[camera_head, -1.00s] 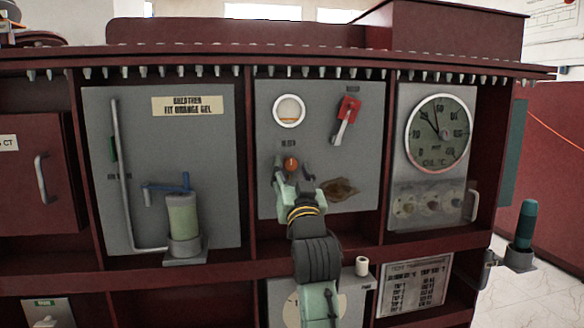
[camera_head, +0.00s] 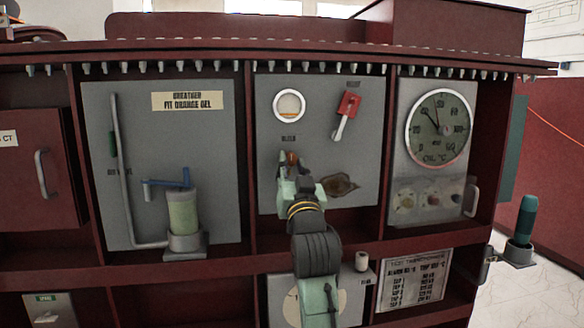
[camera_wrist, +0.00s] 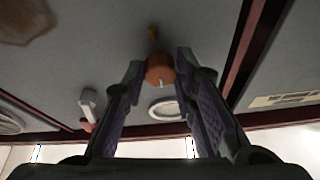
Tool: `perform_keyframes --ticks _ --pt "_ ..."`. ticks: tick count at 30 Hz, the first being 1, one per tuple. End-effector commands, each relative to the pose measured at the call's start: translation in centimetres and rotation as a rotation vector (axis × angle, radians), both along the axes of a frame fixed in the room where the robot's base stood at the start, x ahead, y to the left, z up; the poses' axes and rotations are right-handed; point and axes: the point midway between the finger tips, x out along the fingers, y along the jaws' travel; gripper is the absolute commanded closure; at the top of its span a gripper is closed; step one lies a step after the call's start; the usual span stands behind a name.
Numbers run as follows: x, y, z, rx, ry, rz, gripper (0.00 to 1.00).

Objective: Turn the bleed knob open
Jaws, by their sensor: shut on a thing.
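The bleed knob (camera_head: 291,158) is a small orange-brown round knob on the grey middle panel, below the BLEED label. In the wrist view the knob (camera_wrist: 159,68) sits between my two fingertips, with a pale mark on its lower edge. My gripper (camera_head: 293,160) reaches up to the panel from below and is shut on the knob. In the wrist view the gripper (camera_wrist: 159,72) has one finger on each side of it. In the head view my fingers partly hide the knob.
A round sight glass (camera_head: 289,105) is above the knob, and a red-handled lever (camera_head: 346,112) is up and to the right. A brown stain (camera_head: 338,186) marks the panel right of my gripper. The breather cylinder (camera_head: 183,212) stands left and a dial gauge (camera_head: 440,130) right.

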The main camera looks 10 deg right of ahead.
Motion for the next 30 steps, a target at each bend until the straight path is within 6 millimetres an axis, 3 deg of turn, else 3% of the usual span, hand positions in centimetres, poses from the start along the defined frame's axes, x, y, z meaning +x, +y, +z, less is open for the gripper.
perform_keyframes --ticks 11,30 --pt "-0.03 -0.21 -0.2 -0.094 -0.001 -0.002 1.0" --pt "-0.09 -0.79 0.09 -0.661 -0.003 -0.003 1.0"
